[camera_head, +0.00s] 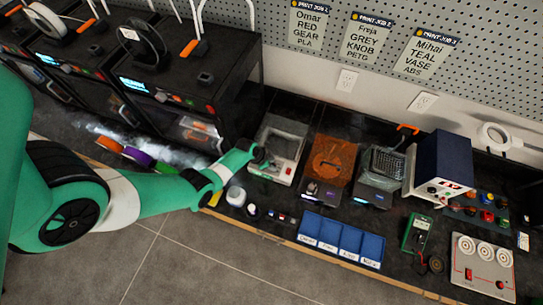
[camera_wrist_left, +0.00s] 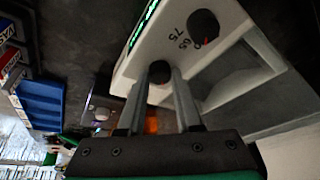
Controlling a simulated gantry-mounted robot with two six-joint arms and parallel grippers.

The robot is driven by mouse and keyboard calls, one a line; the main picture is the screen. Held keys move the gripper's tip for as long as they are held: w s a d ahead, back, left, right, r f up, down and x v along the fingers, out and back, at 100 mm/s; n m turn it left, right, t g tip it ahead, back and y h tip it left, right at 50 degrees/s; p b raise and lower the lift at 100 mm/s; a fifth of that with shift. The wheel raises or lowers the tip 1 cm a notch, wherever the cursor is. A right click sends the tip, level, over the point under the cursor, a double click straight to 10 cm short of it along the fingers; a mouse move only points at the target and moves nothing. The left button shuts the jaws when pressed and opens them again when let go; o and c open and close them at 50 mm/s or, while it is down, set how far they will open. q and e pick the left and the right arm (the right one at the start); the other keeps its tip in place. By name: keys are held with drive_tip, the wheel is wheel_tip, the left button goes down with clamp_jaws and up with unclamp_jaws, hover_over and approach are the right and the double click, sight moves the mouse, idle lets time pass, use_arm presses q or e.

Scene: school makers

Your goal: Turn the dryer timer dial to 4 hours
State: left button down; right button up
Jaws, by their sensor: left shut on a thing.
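The dryer (camera_head: 292,135) is a pale, open-topped box on the bench, and its pale front fills the upper right of the left wrist view (camera_wrist_left: 165,45). It has a lit green display (camera_wrist_left: 143,25) and two black dials. One dial (camera_wrist_left: 203,24) has a red mark and numbers such as 75 and 65 beside it. The other, the timer dial (camera_wrist_left: 160,71), sits between the fingertips of my left gripper (camera_wrist_left: 160,78). My left gripper is shut on this dial; its scale and pointer cannot be read. In the head view this gripper (camera_head: 258,153) is at the dryer's front-left corner. My right gripper is not in view.
Printers (camera_head: 190,85) stand to the left. An orange-topped device (camera_head: 333,160) and a grey basket device (camera_head: 384,170) stand right of the dryer. Blue labelled bins (camera_head: 342,238) and a small white jar (camera_head: 236,195) lie along the bench's front edge.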

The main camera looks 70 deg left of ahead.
use_arm(q)
drive_tip(key=c, duration=0.6)
unclamp_jaws()
drive_tip(key=p+v, duration=1.1)
drive_tip(key=shift+s+r, duration=0.1)
drive_tip(key=shift+r, duration=0.2)
